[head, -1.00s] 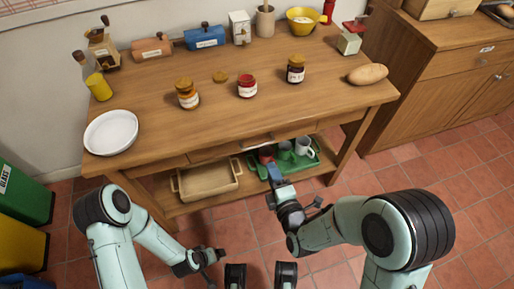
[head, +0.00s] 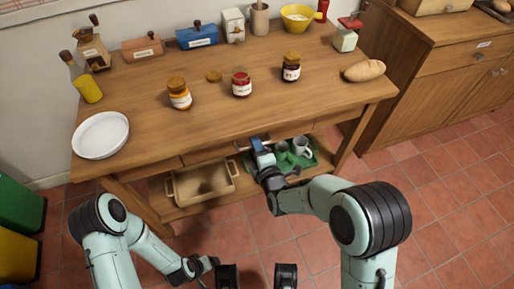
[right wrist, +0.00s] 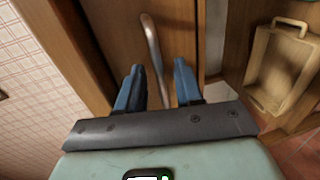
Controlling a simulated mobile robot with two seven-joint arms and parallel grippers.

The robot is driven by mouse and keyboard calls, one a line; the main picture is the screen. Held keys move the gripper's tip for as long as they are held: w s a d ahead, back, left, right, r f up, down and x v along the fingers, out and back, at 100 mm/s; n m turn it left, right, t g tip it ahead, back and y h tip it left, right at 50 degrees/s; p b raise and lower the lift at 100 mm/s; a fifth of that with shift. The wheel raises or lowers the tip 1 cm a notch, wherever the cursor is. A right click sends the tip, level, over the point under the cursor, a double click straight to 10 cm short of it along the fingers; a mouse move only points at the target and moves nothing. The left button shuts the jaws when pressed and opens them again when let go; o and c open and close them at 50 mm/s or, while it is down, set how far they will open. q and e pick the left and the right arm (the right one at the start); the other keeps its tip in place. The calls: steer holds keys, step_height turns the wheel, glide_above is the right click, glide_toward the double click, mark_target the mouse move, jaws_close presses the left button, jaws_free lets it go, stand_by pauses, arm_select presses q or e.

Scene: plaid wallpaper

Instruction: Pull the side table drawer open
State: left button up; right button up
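The wooden side table (head: 235,117) stands ahead, with its drawer front (head: 210,153) under the front edge of the top. No gap shows around the drawer. In the right wrist view the wooden drawer front (right wrist: 184,30) carries a long metal handle (right wrist: 152,45). My right gripper (head: 258,143) is at the table's front edge. Its two blue fingers (right wrist: 158,85) are apart, and the lower end of the handle appears between them; contact is not clear. My left gripper (head: 205,263) is low, away from the table, and its fingers are too unclear to read.
On the lower shelf are a beige tray (head: 177,198) and a green tray (head: 314,163) with mugs. Jars, a white plate (head: 101,135) and bread (head: 364,71) stand on the top. A wooden cabinet (head: 430,90) is at right; green and yellow bins are at left.

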jaws_close()
stand_by(1.3)
